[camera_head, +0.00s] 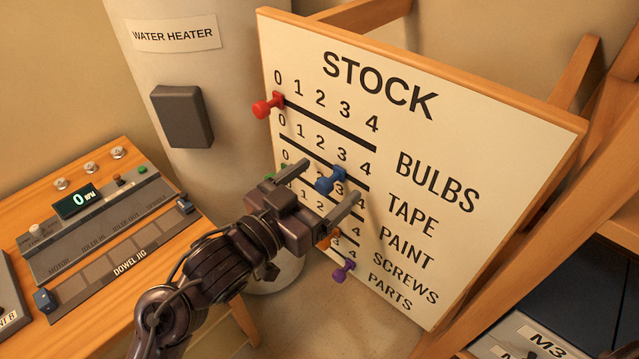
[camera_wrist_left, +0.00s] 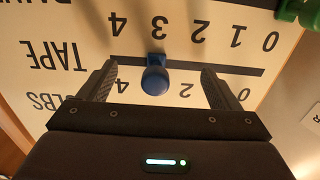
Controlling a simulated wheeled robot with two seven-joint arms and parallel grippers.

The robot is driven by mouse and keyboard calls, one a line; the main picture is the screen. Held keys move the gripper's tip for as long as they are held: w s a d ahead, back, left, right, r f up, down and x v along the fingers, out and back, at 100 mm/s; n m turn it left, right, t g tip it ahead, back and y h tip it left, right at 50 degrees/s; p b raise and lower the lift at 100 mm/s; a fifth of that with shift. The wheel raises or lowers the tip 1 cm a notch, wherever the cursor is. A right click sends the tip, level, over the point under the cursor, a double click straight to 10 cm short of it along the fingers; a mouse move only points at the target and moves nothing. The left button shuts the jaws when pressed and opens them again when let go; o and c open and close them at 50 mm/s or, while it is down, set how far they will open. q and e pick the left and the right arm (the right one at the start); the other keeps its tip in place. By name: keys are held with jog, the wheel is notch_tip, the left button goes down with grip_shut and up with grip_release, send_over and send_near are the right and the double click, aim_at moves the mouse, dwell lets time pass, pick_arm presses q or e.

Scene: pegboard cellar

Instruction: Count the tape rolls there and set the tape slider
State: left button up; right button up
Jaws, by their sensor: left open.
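The STOCK board (camera_head: 480,160) carries rows labelled BULBS, TAPE, PAINT, SCREWS and PARTS, each numbered 0 to 4. The blue tape slider (camera_head: 329,180) stands in the TAPE slot at about the 3. In the left wrist view, the blue knob (camera_wrist_left: 155,80) shows upside down with the board, its own digit hidden behind it. My left gripper (camera_head: 331,182) is open, its fingers either side of the blue knob with visible gaps; it also shows in the left wrist view (camera_wrist_left: 158,74). No tape rolls are visible. My right gripper is not in view.
The red slider (camera_head: 267,106) is at 0 on BULBS. Green (camera_wrist_left: 298,11), orange (camera_head: 328,240) and purple (camera_head: 343,270) knobs are close to the left gripper. A water heater (camera_head: 195,90) stands behind.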

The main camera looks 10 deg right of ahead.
pick_arm(q)
jog(key=shift+o, duration=0.3)
jog(key=shift+s+a+p, duration=0.2)
jog(key=shift+a+p, duration=0.05)
jog(key=shift+p, duration=0.05)
jog(key=shift+s+a, duration=0.3)
jog(key=shift+a, duration=0.2)
jog(key=v, duration=0.7)
jog(key=shift+s+a+p, duration=0.25)
jog(key=shift+p, duration=0.15)
